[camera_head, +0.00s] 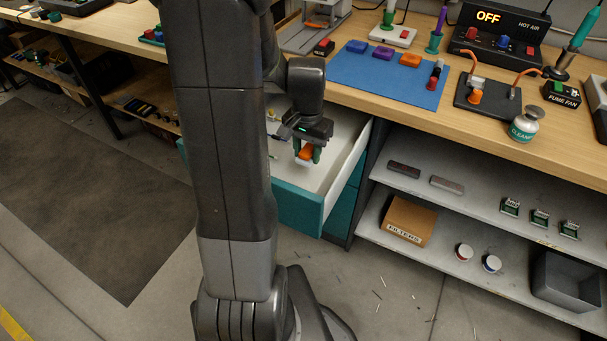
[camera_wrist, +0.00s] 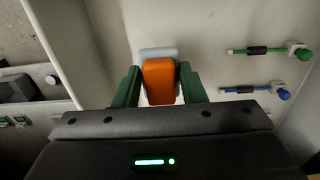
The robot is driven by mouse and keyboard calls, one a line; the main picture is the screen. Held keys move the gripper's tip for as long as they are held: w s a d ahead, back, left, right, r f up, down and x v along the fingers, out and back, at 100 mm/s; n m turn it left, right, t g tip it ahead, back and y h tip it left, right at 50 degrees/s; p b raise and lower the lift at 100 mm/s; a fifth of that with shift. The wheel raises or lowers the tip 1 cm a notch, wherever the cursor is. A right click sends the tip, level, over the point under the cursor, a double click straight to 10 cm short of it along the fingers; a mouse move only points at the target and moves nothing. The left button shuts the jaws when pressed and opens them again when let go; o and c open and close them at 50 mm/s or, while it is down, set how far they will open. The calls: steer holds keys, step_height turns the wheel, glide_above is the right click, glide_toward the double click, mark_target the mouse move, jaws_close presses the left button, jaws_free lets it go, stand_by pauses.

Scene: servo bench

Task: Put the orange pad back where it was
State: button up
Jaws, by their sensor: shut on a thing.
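My gripper (camera_head: 307,152) is low over the open teal-fronted drawer (camera_head: 300,207) with the white inside. Its green fingers are shut on an orange pad (camera_head: 305,154), which has a pale layer on its far side. In the wrist view the orange pad (camera_wrist: 159,82) sits between the two fingers (camera_wrist: 158,88). I cannot tell whether the pad touches the drawer floor. Another orange pad (camera_head: 410,60) lies on the blue mat (camera_head: 370,83) on the bench, in a row with a purple pad (camera_head: 383,54) and a blue pad (camera_head: 357,47).
Thin tools with a green end (camera_wrist: 303,54) and a blue end (camera_wrist: 284,94) lie beside the gripper. The drawer sticks out beside open shelves holding a filters box (camera_head: 408,222) and a grey bin (camera_head: 566,281).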

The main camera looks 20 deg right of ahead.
mark_target(307, 177)
steer(key=shift+f+b, duration=0.35)
steer(key=shift+f, duration=2.95)
steer(key=shift+f, duration=0.1)
steer(key=shift+f, duration=0.2)
steer(key=o, duration=1)
steer(key=shift+r, duration=0.1)
steer(key=shift+o, duration=0.2)
steer(key=shift+r, duration=0.1)
step_height(307, 177, up, 12)
steer(key=shift+r+p, duration=0.1)
steer(key=shift+p, duration=0.75)
